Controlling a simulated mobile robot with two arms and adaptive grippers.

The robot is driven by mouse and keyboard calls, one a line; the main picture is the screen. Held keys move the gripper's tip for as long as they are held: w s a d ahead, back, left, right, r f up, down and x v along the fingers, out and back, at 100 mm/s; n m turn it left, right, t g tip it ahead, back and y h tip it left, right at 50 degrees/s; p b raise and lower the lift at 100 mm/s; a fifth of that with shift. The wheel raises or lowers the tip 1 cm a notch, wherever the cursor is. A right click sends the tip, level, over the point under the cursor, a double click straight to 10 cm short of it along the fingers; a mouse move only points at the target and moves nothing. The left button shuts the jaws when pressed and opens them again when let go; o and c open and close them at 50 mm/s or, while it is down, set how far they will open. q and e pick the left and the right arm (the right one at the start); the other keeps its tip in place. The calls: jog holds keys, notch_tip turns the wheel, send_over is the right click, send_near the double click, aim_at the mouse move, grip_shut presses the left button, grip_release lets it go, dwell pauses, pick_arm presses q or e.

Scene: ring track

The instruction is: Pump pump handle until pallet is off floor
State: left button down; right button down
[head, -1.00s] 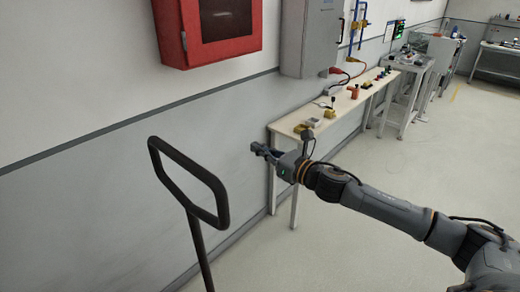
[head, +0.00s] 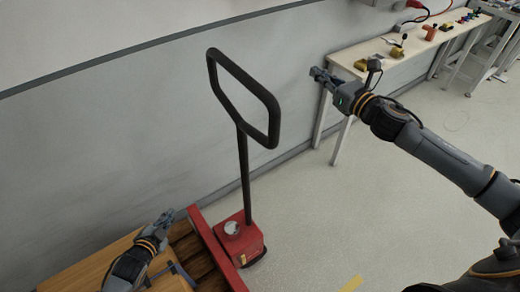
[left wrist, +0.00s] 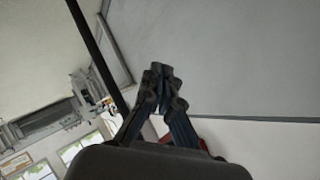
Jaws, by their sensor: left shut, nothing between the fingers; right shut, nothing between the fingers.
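The black pump handle (head: 243,150) stands upright in the head view, a loop on a long shaft that rises from the red pump base (head: 238,240). A brown wooden pallet load (head: 95,262) is at the lower left beside the red frame; whether it touches the floor cannot be seen. My left gripper (head: 168,216) is shut and empty over the load, left of the shaft and well below the loop. It also shows in the left wrist view (left wrist: 163,80), with a dark bar behind it. My right gripper (head: 318,75) is shut and empty, right of the loop and apart from it.
A narrow bench (head: 400,50) with small coloured parts runs along the wall at the upper right, behind my right gripper. The grey wall (head: 110,130) is close behind the handle. The floor (head: 350,210) at the right is clear, with a yellow mark.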

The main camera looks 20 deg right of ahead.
pick_arm(q)
jog(key=w+d+r+m+h, duration=0.1)
jog(key=d+r+m+h, duration=0.35)
jog(key=r, duration=0.75)
jog(key=s+d+r+m+g+h, duration=0.1)
jog(key=s+d+r+m, duration=0.2)
jog(key=d+r+m, duration=0.15)
jog(key=s+d+r+m+h, duration=0.2)
jog(key=s+d+r+m, duration=0.15)
jog(key=r, duration=0.25)
jog(key=m+g+h, duration=0.2)
jog(key=m, duration=0.2)
send_near(269, 146)
jog(key=shift+n, duration=0.25)
jog(key=x, duration=0.6)
jog(key=shift+w+d+r, duration=0.1)
jog(key=shift+w+d, duration=0.05)
jog(key=shift+d, duration=0.2)
